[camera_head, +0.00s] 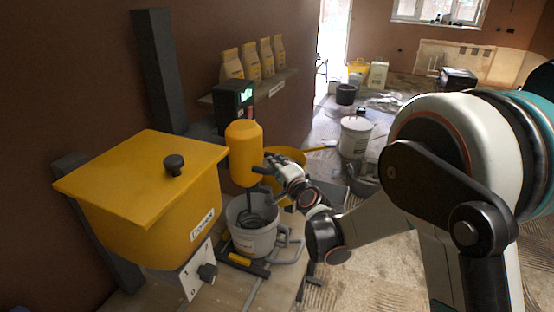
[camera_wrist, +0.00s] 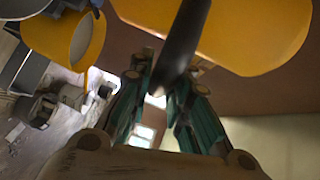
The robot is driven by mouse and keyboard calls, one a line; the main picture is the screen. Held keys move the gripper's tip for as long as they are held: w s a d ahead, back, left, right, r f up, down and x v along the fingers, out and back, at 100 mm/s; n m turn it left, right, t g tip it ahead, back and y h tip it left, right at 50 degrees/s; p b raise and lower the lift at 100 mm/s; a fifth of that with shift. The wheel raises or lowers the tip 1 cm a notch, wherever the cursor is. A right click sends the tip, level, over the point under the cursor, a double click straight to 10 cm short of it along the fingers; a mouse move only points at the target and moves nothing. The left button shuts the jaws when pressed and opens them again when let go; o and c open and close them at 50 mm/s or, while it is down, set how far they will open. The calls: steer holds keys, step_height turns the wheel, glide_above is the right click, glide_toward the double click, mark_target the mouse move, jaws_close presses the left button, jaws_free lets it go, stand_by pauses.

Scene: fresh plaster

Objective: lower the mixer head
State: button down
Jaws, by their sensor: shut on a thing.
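The mixer head (camera_head: 244,152) is a yellow rounded motor housing on a dark column carriage, beside a display box with green digits (camera_head: 234,97). Its shaft and paddle (camera_head: 250,212) reach down into a grey bucket (camera_head: 252,238). My gripper (camera_head: 268,165) is at the right side of the mixer head. In the wrist view my gripper (camera_wrist: 163,85) has its fingers on both sides of a dark handle (camera_wrist: 184,38), which extends from the yellow housing (camera_wrist: 240,30). The gripper is shut on this handle. The fingertips' exact contact is partly hidden.
A yellow lidded hopper (camera_head: 140,190) stands at left. A yellow tub (camera_head: 287,160) sits behind my gripper. Paper bags (camera_head: 250,62) stand on a wall shelf (camera_head: 275,84). A white bucket (camera_head: 355,138) stands on the floor. My arm fills the right side.

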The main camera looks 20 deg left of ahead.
step_height(320, 180, down, 4)
steer(key=shift+s+f+b, duration=0.1)
steer(key=shift+f+b, duration=0.15)
steer(key=shift+b, duration=0.8)
steer(key=shift+f, duration=0.1)
steer(key=c, duration=1.5)
jaws_free()
steer(key=shift+f, duration=0.1)
steer(key=v, duration=1.2)
